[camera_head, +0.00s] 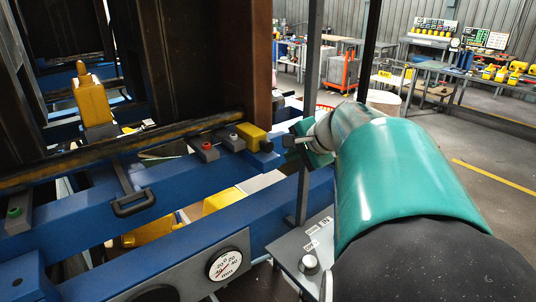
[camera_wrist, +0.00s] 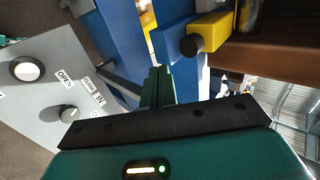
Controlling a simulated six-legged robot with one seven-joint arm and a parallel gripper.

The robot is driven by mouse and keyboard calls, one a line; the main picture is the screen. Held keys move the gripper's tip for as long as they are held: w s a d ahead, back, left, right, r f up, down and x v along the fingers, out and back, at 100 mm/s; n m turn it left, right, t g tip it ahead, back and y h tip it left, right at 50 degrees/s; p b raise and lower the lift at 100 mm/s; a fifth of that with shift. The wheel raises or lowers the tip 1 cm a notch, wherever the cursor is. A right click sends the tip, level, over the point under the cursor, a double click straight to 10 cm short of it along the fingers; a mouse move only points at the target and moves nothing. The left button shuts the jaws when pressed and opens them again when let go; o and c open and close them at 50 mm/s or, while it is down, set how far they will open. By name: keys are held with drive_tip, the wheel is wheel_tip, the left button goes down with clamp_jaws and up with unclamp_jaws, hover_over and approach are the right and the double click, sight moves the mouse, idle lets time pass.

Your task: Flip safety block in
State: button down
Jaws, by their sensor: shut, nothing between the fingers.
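A small yellow block (camera_head: 254,136) with a dark round end sits on the blue beam at the foot of a rusty brown upright; it looks like the safety block. In the wrist view the yellow block (camera_wrist: 212,36) is at the top, above and right of my fingertips, with its black knob pointing left. My gripper (camera_head: 290,142) is just right of the block in the head view, partly hidden by my arm. In the wrist view my gripper (camera_wrist: 160,70) has its two green fingers together and empty. I see a gap between fingers and block there.
A grey control panel (camera_head: 292,247) with a knob stands below my arm; it shows at left in the wrist view (camera_wrist: 45,75), with labels including OPEN and IN. A dial gauge (camera_head: 226,264) is on the lower blue beam. A larger yellow block (camera_head: 92,102) stands further left.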

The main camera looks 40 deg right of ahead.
drive_tip(key=v, duration=0.7)
drive_tip(key=shift+r, duration=0.1)
drive_tip(key=shift+w, duration=0.1)
drive_tip(key=s+a+f+n+g, duration=0.1)
drive_tip(key=s+a+f+n, duration=0.2)
drive_tip(key=a+n, duration=0.3)
drive_tip(key=s+a+f+n+g, duration=0.1)
drive_tip(key=a+f+n, duration=0.4)
drive_tip(key=a, duration=0.7)
drive_tip(key=s+a+f+n+g, duration=0.1)
drive_tip(key=s+a+f+n, duration=0.3)
drive_tip(key=a, duration=0.5)
drive_tip(key=f+n, duration=0.1)
drive_tip(key=n, duration=0.1)
drive_tip(key=shift+s+a+n+g, duration=0.3)
drive_tip(key=shift+a+g, duration=0.1)
drive_tip(key=shift+f, duration=0.15)
